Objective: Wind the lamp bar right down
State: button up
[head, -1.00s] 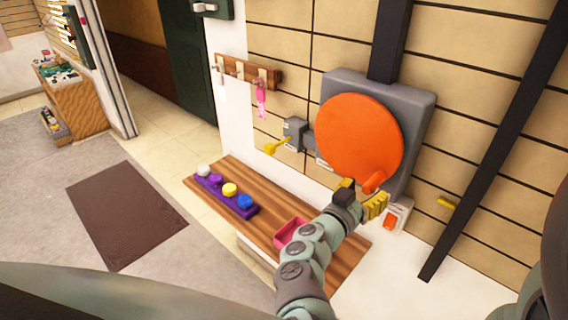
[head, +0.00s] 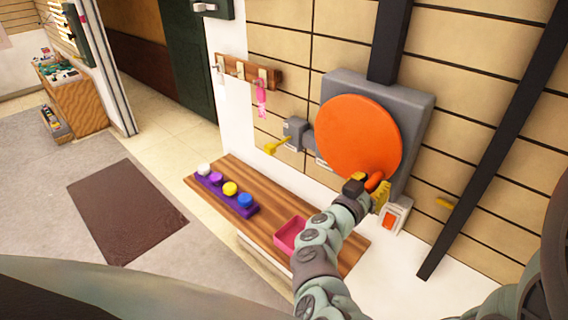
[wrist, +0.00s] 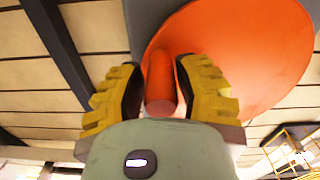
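A large orange disc (head: 352,128) is mounted on a grey housing (head: 420,110) on the wall. A stubby orange handle (head: 375,180) sticks out near its lower right edge. My gripper (head: 368,188) is at this handle. In the wrist view, the handle (wrist: 161,85) stands between the two yellow fingers with dark pads (wrist: 158,85). A narrow gap shows beside the handle, so the fingers look open around it. No lamp bar can be made out in either view.
A yellow lever (head: 277,146) on a grey box is left of the disc. A red switch (head: 391,218) in a pale frame is close to my gripper's right. Below are a wooden shelf (head: 270,213), a pink tray (head: 290,236) and a purple strip (head: 222,196) of coloured knobs.

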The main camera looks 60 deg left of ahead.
grip_shut()
jog(key=shift+d+r+n+p, duration=0.1)
jog(key=shift+r+n+p, duration=0.2)
jog(key=shift+p, duration=0.35)
